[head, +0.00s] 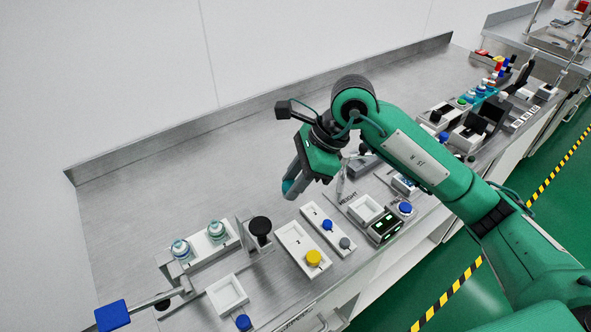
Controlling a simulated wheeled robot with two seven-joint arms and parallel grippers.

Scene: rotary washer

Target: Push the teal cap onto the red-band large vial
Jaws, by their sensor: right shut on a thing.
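My right gripper (294,187) hangs over the bare steel bench, fingers pointing down and left. It is shut on a small teal piece, which looks like the teal cap (287,187); the fingers hide part of it. Two large clear vials with teal-blue tops stand in a white holder at the lower left: the left vial (180,249) and the right vial (217,231). The bands are too small to tell which one is red. The gripper is up and to the right of both vials, well apart from them. My left gripper is not in view.
A black knob (260,227) stands right of the vials. A white tray (228,295) and a metal bar with a blue block (112,315) lie in front. White panels with a yellow knob (313,258) and blue knob (327,225) are to the right. The bench behind is clear.

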